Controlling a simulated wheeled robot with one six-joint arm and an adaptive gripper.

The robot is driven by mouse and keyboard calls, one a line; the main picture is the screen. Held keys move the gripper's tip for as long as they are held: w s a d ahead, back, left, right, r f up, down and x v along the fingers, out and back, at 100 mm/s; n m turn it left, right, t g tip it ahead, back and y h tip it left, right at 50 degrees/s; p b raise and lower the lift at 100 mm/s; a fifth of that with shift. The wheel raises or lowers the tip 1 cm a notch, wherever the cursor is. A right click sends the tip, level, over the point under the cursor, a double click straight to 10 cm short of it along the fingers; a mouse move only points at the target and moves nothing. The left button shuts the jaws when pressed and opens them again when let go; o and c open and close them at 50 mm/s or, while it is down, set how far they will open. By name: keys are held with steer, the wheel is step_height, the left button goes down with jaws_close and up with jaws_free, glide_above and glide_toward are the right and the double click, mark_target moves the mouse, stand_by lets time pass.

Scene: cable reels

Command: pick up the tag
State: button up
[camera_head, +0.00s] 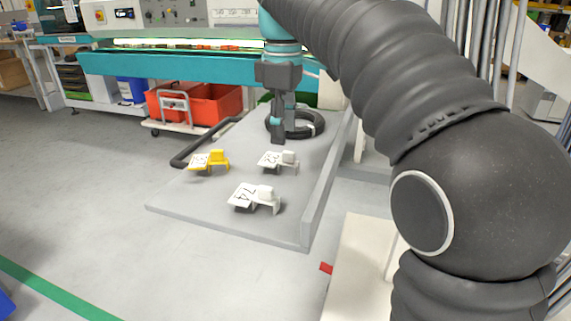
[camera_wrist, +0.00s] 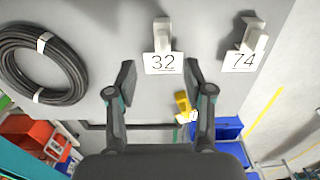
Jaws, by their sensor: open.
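Three tags stand on a grey board. A white tag marked 32 (camera_head: 279,161) is in the middle, and it also shows in the wrist view (camera_wrist: 163,63). A white tag marked 74 (camera_head: 254,197) stands nearer the front, and in the wrist view it is at the upper right (camera_wrist: 243,61). A yellow tag (camera_head: 209,160) stands to the left; in the wrist view it is small and partly hidden by a finger (camera_wrist: 182,103). My gripper (camera_head: 278,134) is open and empty above the board, behind the 32 tag. In the wrist view its fingertips (camera_wrist: 159,74) lie apart, just below that tag.
The grey board (camera_head: 190,197) has a raised right edge. A black cable coil (camera_head: 297,134) lies at its far end, behind my gripper; it also shows in the wrist view (camera_wrist: 72,75). A black handle (camera_head: 185,157) runs along the left. Red bins (camera_head: 215,102) stand behind.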

mark_target(285, 152)
steer(key=shift+s+d+f+b, duration=0.15)
steer(key=shift+f+b, duration=0.2)
steer(key=shift+f, duration=1.3)
steer(key=shift+s+d+f+b, duration=0.15)
steer(key=shift+f+b, duration=0.15)
steer(key=shift+f, duration=1.3)
steer(key=shift+a, duration=0.1)
steer(key=c, duration=0.9)
